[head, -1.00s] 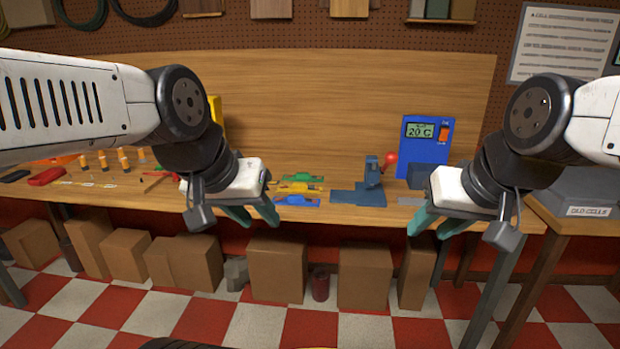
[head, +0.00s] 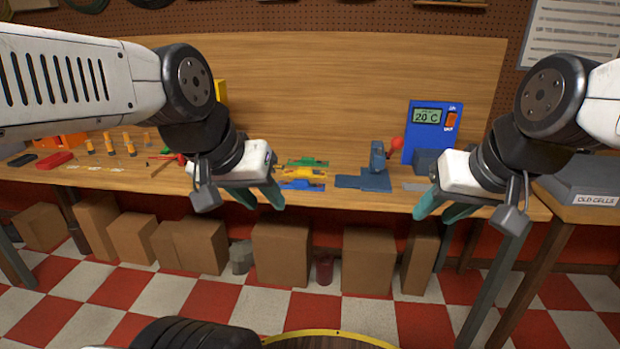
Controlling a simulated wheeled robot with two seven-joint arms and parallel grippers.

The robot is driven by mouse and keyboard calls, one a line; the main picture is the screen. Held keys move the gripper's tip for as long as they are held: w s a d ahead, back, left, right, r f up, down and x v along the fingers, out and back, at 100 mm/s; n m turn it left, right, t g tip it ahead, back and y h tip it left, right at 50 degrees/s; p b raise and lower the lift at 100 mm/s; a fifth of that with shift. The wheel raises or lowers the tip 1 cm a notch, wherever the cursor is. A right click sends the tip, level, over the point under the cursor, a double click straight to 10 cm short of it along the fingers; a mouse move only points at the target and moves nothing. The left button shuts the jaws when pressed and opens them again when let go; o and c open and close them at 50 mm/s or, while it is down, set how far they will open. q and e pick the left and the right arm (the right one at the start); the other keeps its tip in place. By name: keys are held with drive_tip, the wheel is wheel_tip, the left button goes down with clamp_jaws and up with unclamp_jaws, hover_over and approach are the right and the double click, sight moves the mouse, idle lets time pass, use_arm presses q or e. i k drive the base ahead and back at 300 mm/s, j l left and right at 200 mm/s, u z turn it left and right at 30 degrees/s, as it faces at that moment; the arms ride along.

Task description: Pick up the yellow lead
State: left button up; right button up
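A small yellow piece (head: 304,173), which looks like the yellow lead or its holder, lies on the workbench between a green piece (head: 308,162) and a blue piece (head: 301,185). It is too small to tell lead from holder. My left gripper (head: 265,207) is open and empty, in front of the bench, just left of and below the coloured pieces in the picture. My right gripper (head: 432,218) is open and empty, well to the right of them. Neither gripper appears to touch anything.
A blue vise-like tool (head: 377,178) with a red ball stands right of the coloured pieces. A blue 20 C box (head: 422,140) is behind it. Cardboard boxes (head: 281,252) stand below the bench.

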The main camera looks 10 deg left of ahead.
sight(306, 170)
drive_tip(key=i+j, duration=0.3)
drive_tip(key=j, duration=0.15)
drive_tip(key=i+j, duration=0.6)
drive_tip(key=j, duration=0.25)
drive_tip(key=i+j, duration=0.3)
drive_tip(key=j+z, duration=0.05)
drive_tip(key=j, duration=0.05)
